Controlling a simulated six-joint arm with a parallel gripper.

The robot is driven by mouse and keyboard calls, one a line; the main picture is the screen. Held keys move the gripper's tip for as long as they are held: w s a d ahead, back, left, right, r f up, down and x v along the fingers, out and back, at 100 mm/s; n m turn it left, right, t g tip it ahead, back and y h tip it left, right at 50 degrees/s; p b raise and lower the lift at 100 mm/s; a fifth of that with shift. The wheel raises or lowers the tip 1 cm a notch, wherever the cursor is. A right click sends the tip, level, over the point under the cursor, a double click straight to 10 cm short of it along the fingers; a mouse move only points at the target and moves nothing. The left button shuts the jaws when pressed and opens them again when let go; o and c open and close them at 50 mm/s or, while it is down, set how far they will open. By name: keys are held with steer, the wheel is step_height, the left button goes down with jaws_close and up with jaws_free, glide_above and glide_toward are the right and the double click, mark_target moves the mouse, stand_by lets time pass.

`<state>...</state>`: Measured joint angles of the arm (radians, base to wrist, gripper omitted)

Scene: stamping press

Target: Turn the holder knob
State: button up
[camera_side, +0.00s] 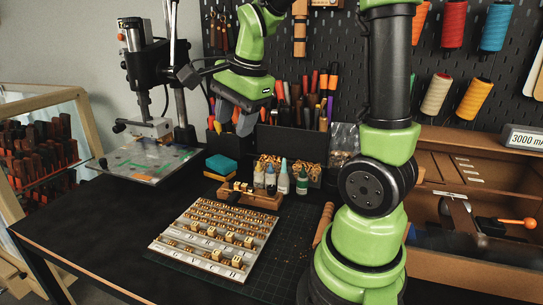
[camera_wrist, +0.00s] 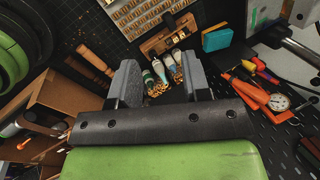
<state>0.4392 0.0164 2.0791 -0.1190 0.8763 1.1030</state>
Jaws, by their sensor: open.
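A wooden holder (camera_side: 262,199) with brass pieces and a dark part on it sits on the table behind the tray of brass type. It also shows at the top of the wrist view (camera_wrist: 165,37). Its knob is too small to make out clearly. The stamping press (camera_side: 150,62) at the left has a small black knob (camera_side: 119,127) on a rod at its head. My gripper (camera_side: 234,123) hangs above and behind the wooden holder, right of the press and apart from both. In the wrist view, its two grey fingers (camera_wrist: 160,68) stand apart with nothing between them.
The type tray (camera_side: 212,243) lies in front. Tool bins (camera_side: 293,140) stand close behind my gripper. The table's front left is clear.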

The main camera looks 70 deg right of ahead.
steer(key=d+f+m+g, duration=0.2)
steer(key=d+f+m, duration=0.4)
steer(key=d+m, duration=0.1)
steer(key=m+g, duration=0.2)
steer(key=m, duration=0.6)
glide_above(272, 187)
steer(key=shift+y, duration=0.3)
step_height(272, 187, down, 8)
steer(key=shift+f, duration=0.15)
step_height(272, 187, down, 8)
steer(key=shift+a+f, duration=0.1)
steer(key=c, duration=0.5)
steer(key=n, duration=0.6)
steer(key=shift+c, duration=0.2)
steer(key=n, duration=0.7)
steer(key=shift+n, duration=0.3)
steer(key=n, duration=0.5)
steer(key=shift+n, duration=0.3)
steer(key=n, duration=0.4)
steer(key=shift+n, duration=0.4)
steer(key=o, duration=0.8)
